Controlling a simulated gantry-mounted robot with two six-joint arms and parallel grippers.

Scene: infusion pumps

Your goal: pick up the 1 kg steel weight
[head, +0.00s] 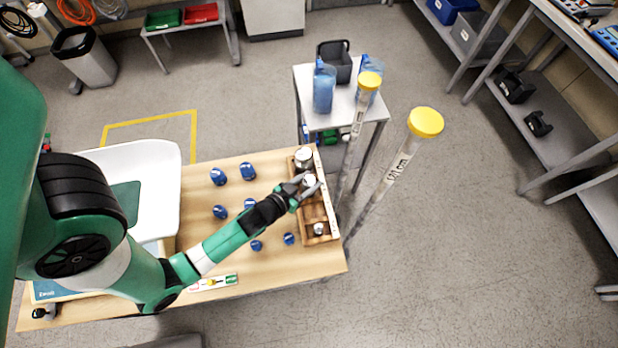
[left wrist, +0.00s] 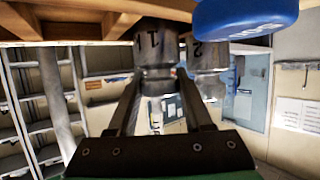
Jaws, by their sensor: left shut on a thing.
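A wooden rack (head: 320,212) on the table holds steel weights in a row. My left gripper (head: 307,186) reaches over the rack and is shut on the middle steel weight (head: 310,180). In the left wrist view, upside down, this weight (left wrist: 157,50) bears a "1" and sits between the fingertips. A larger steel weight (head: 304,158), beside it at the far end, appears to be the one marked "2" in the left wrist view (left wrist: 207,55). A small weight (head: 319,229) stands at the near end. I cannot tell whether the held weight is clear of the rack.
Several blue-capped items (head: 248,171) stand on the table (head: 225,255) left of the rack. A white tray-like basin (head: 160,165) is further left. Two tall tubes with yellow caps (head: 425,122) rise right of the rack. A small side table (head: 340,108) holds blue jugs behind.

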